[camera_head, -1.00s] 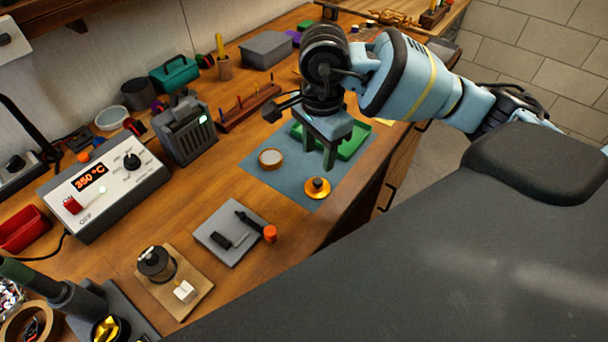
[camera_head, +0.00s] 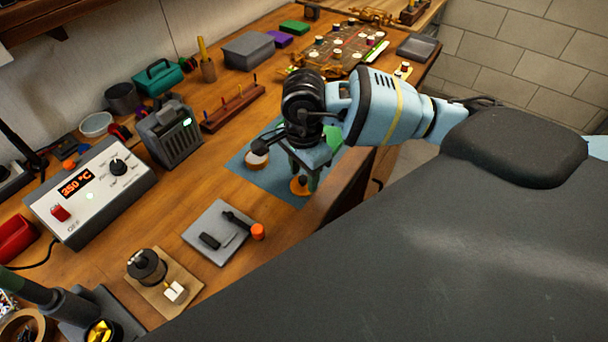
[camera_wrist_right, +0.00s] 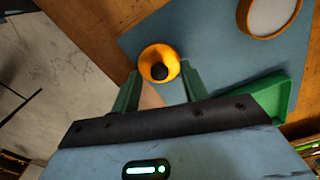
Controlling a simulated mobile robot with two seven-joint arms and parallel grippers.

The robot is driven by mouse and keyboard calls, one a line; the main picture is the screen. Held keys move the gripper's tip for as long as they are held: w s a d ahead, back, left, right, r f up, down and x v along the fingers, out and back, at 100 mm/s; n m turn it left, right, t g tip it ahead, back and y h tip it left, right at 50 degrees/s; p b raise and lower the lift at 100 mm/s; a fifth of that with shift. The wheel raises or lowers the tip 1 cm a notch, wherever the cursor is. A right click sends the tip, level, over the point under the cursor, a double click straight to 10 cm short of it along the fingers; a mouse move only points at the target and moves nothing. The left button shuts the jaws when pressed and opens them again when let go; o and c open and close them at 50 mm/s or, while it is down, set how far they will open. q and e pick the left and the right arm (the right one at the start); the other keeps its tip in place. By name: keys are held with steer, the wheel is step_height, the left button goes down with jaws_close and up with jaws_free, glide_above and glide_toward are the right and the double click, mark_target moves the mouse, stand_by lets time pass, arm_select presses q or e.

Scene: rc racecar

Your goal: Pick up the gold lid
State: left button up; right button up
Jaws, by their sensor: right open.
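The gold lid (camera_head: 298,188), a round disc with a dark knob, lies on the blue mat (camera_head: 245,163) near the bench's front edge. It also shows in the right wrist view (camera_wrist_right: 147,59), just beyond and between the fingertips. My right gripper (camera_head: 306,184) is above the lid, pointing down, its green fingers apart with nothing held; they also show in the right wrist view (camera_wrist_right: 160,80). In the head view the fingers partly cover the lid. I cannot tell the exact height gap. My left gripper is not in view.
A round open container with a gold rim (camera_head: 257,161) stands on the mat left of the lid, close to my right wrist. A green tray (camera_wrist_right: 278,92) is beside the fingers. A grey pad with small tools (camera_head: 203,240) lies nearer.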

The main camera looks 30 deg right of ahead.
mark_target(304, 178)
steer(key=shift+f, duration=0.15)
jaws_close()
step_height(304, 178, up, 10)
stand_by(0.8)
